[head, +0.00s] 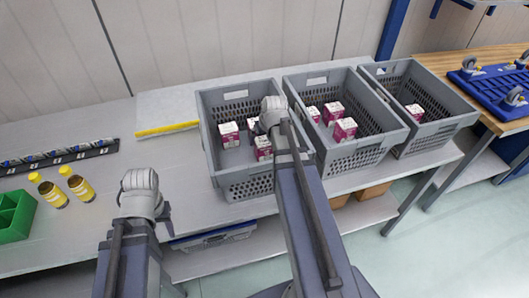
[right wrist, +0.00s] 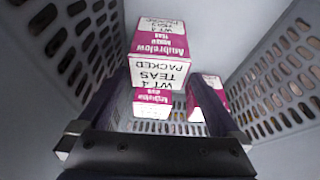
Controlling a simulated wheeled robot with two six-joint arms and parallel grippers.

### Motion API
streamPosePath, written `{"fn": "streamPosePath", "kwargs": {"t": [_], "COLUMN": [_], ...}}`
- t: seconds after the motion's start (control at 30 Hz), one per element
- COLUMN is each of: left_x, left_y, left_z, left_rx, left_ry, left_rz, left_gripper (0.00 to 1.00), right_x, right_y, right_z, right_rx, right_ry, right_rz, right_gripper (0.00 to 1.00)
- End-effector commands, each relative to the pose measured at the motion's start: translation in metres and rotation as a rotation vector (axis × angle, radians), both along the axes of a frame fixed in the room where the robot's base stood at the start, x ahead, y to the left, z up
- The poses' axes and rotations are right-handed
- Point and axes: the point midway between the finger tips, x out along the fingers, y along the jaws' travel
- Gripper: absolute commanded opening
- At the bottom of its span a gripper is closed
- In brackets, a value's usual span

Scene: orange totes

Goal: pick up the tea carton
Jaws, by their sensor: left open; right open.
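Pink-and-white tea cartons sit in the left grey crate (head: 248,190). One carton (head: 229,134) is at its left side and another (head: 263,147) is nearer the front; a third (head: 252,124) is partly hidden by my right arm. My right gripper (head: 272,112) is over this crate. In the right wrist view my right gripper (right wrist: 160,85) is open, with one carton (right wrist: 158,52) ahead between its fingers, not visibly held. Another carton (right wrist: 152,103) is below it, and one (right wrist: 207,98) is partly behind the right finger. My left gripper (head: 140,195) is open and empty over the table's front.
The middle crate (head: 357,160) holds several cartons and the right crate (head: 428,138) holds one. Crate walls stand close on both sides of my right gripper. Yellow bottles (head: 80,186) and a green bin (head: 14,216) are at left.

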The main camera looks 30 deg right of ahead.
Motion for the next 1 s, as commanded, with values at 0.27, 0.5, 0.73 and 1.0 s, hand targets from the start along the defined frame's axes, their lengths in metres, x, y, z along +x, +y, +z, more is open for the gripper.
{"fn": "streamPosePath", "kwargs": {"t": [0.27,0.5,0.73,1.0], "left_x": [0.0,0.0,0.0,0.0], "left_y": [0.0,0.0,0.0,0.0], "left_z": [-0.01,-0.038,-0.052,-0.05], "left_rx": [0.0,0.0,0.0,0.0], "left_ry": [0.0,0.0,0.0,0.0], "left_rz": [0.0,0.0,0.0,0.0], "left_gripper": [0.5,0.5,0.5,0.5], "right_x": [0.002,0.007,0.015,0.014], "right_y": [-0.001,-0.005,-0.006,-0.005], "right_z": [-0.009,-0.038,-0.052,-0.05], "right_rx": [0.0,0.0,0.0,0.0], "right_ry": [0.0,0.0,0.0,0.0], "right_rz": [0.0,0.0,0.0,0.0], "right_gripper": [1.0,1.0,1.0,0.91]}}
